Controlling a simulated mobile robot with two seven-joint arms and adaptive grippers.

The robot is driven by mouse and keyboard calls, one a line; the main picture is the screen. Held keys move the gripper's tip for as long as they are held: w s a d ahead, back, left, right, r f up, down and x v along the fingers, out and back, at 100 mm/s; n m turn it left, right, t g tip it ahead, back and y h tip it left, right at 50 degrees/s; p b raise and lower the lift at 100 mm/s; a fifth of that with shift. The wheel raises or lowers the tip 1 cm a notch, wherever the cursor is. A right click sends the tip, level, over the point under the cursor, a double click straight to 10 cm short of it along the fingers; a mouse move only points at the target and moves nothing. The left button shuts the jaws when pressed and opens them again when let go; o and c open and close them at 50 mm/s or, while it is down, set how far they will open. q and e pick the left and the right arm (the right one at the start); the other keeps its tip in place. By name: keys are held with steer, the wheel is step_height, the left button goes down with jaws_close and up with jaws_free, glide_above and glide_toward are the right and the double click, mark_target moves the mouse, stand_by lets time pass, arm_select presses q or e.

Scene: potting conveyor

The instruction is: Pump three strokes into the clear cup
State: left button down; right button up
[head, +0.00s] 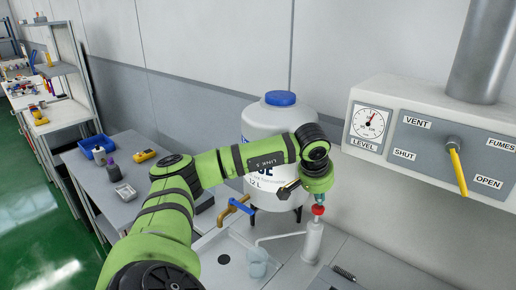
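A white pump bottle (312,244) with a red top (318,210) stands upright on the bench. Its thin spout reaches left, and the end is over the clear cup (257,264). The cup looks bluish and stands at the right side of a pale basin. My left gripper (319,200) points down directly above the red top, very close to it or touching; I cannot tell which. Its fingers are small and partly hidden by the wrist, so their opening is unclear. My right gripper is not in view.
A large white tank (280,120) with a blue cap stands behind my arm. A control box (435,140) with a gauge and yellow lever is on the right. A blue bin (97,146) is on the left bench.

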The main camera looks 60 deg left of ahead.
arm_select(q)
steer(key=shift+r, duration=0.15)
stand_by(0.4)
step_height(320, 180, up, 6)
steer(key=p, duration=0.4)
steer(key=shift+p, duration=0.3)
stand_by(0.4)
